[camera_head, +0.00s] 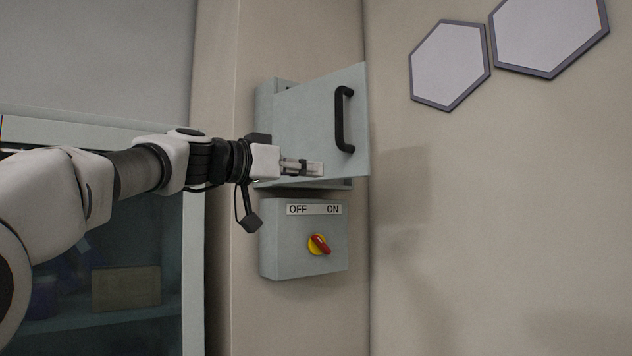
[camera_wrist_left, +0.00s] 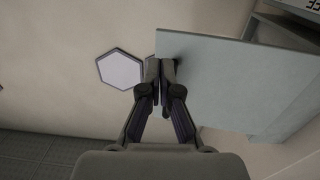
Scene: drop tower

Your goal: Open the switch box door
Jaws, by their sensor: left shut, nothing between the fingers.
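The grey switch box (camera_head: 265,105) is mounted on the beige wall. Its door (camera_head: 305,115) stands swung out to the right, with a black handle (camera_head: 342,120) near its free edge. The door also shows in the left wrist view (camera_wrist_left: 235,85), to the right of the fingers. My left gripper (camera_head: 318,168) is shut and empty at the lower part of the door, left of and below the handle. In the left wrist view its closed fingertips (camera_wrist_left: 160,68) overlap the door's edge; I cannot tell whether they touch it. My right gripper is not in view.
Below the box is a grey switch unit (camera_head: 280,250) marked OFF and ON, with a red and yellow knob (camera_head: 318,244). A glass-fronted cabinet (camera_head: 193,270) stands at the left. Hexagonal panels (camera_head: 448,65) hang on the right wall.

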